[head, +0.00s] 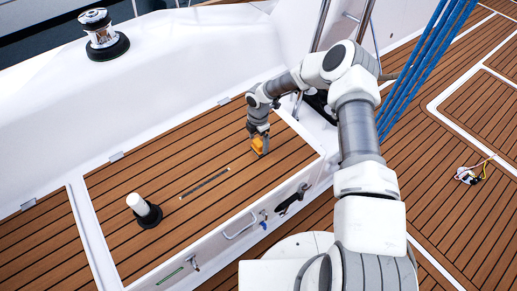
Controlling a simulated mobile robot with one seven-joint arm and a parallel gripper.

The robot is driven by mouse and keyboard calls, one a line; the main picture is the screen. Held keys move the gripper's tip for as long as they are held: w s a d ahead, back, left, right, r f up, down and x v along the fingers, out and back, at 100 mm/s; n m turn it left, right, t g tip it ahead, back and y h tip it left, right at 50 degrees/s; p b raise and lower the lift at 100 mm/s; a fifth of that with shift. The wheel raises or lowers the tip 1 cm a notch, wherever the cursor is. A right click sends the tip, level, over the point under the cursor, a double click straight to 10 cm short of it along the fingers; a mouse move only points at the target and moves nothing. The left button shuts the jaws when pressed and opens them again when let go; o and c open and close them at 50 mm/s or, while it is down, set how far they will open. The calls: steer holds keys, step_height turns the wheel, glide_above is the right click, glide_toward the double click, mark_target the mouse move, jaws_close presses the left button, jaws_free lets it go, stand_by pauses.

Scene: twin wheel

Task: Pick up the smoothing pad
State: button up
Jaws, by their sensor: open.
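A small orange-yellow block, which I take to be the smoothing pad (258,147), is on the teak-slatted seat near its far right part. My gripper (258,136) points down right at the pad, with the jaws open and the fingers at its upper part. The gripper hides part of the pad. I cannot tell whether the fingers touch it.
A white cylinder on a black base (143,209) stands on the seat at the left front. A thin grey strip (205,183) lies between it and the pad. A chrome winch (101,36) is at the upper left. Blue ropes (424,68) run right of my arm.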

mark_target(259, 142)
steer(key=shift+f, duration=0.65)
steer(key=c, duration=1.5)
steer(key=shift+r, duration=0.15)
step_height(259, 142, up, 4)
steer(key=shift+w+r+p, duration=0.1)
steer(key=shift+p, duration=0.7)
steer(key=s+d+r+p, duration=0.1)
steer(key=d+r, duration=0.1)
steer(key=d, duration=0.1)
steer(key=s+d+r+p, duration=0.1)
steer(key=s+d+r, duration=0.1)
steer(key=d, duration=0.2)
steer(key=s+d+r+p, duration=0.1)
steer(key=d+r, duration=0.1)
steer(key=d, duration=0.2)
steer(key=shift+s+r, duration=0.3)
